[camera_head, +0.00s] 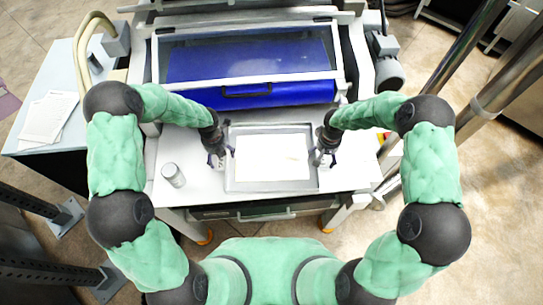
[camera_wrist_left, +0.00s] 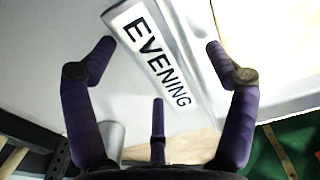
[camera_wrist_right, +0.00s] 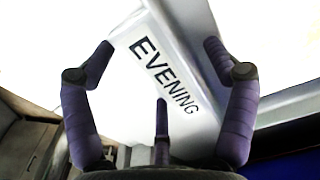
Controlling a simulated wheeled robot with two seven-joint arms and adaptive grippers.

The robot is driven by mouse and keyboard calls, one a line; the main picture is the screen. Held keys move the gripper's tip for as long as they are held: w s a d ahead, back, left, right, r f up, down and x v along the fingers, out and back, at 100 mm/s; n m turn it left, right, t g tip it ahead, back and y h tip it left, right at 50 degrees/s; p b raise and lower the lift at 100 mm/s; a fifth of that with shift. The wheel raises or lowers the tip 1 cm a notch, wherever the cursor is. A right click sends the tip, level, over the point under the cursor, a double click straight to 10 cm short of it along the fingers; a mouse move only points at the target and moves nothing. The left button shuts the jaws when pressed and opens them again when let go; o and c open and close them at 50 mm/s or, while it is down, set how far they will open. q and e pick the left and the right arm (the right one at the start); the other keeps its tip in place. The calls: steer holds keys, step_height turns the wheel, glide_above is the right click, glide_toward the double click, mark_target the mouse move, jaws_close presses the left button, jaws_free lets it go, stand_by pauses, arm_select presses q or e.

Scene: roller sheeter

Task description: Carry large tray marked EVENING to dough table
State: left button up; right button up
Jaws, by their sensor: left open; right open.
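The large tray (camera_head: 230,182) is a shallow metal tray with a white sheet-like content (camera_head: 272,158), lying on the white table of the roller machine. A white label reading EVENING (camera_wrist_left: 153,55) shows on its side in the left wrist view, and another EVENING label (camera_wrist_right: 165,78) shows in the right wrist view. My left gripper (camera_head: 220,157) is open at the tray's left side, its fingers spread around the label. My right gripper (camera_head: 325,157) is open at the tray's right side, fingers likewise spread around the label. Whether any finger touches the tray, I cannot tell.
The machine's blue roller cover (camera_head: 248,62) with a dark handle stands behind the tray. A small grey cylinder (camera_head: 173,175) stands left of the tray. A side table (camera_head: 62,125) with papers is at the left. Metal posts (camera_head: 465,60) rise at the right.

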arm_select(q)
steer(key=shift+c, duration=0.3)
arm_select(e)
steer(key=shift+c, duration=0.3)
arm_select(q)
jaws_close()
arm_select(e)
jaws_close()
arm_select(q)
steer(key=shift+r, duration=0.1)
arm_select(e)
steer(key=shift+r, duration=0.1)
